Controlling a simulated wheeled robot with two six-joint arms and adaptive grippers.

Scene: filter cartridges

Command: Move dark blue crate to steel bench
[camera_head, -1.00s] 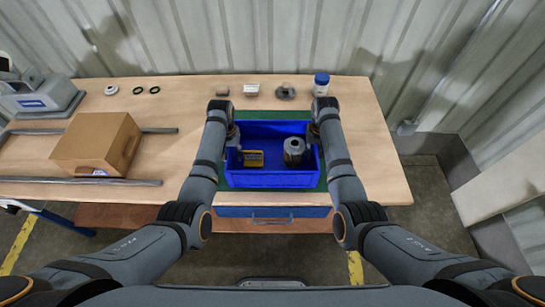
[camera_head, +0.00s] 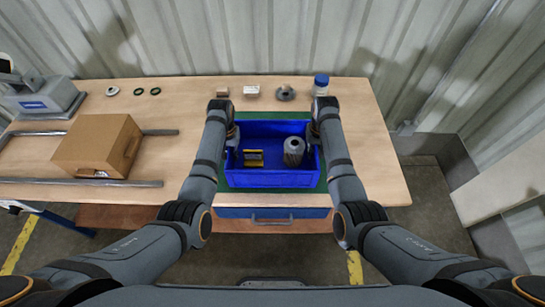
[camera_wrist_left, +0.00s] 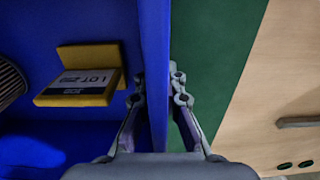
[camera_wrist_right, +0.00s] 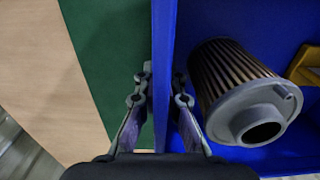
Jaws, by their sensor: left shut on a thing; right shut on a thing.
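The dark blue crate (camera_head: 272,180) is on the green mat (camera_head: 270,115) on the wooden table, in the middle of the head view. It holds a grey filter cartridge (camera_head: 293,152) and a yellow holder (camera_head: 253,159) with a lot card. My left gripper (camera_head: 229,134) is shut on the crate's left wall, with one finger on each side in the left wrist view (camera_wrist_left: 157,95). My right gripper (camera_head: 316,132) is shut on the right wall in the same way, as the right wrist view (camera_wrist_right: 160,90) shows. I cannot tell whether the crate is lifted off the mat.
A cardboard box (camera_head: 98,146) stands between metal rails (camera_head: 80,182) on the left. A grey device (camera_head: 45,98) is at the far left. Small parts and a blue-capped jar (camera_head: 320,85) line the table's back. A pale surface (camera_head: 478,190) shows at the right.

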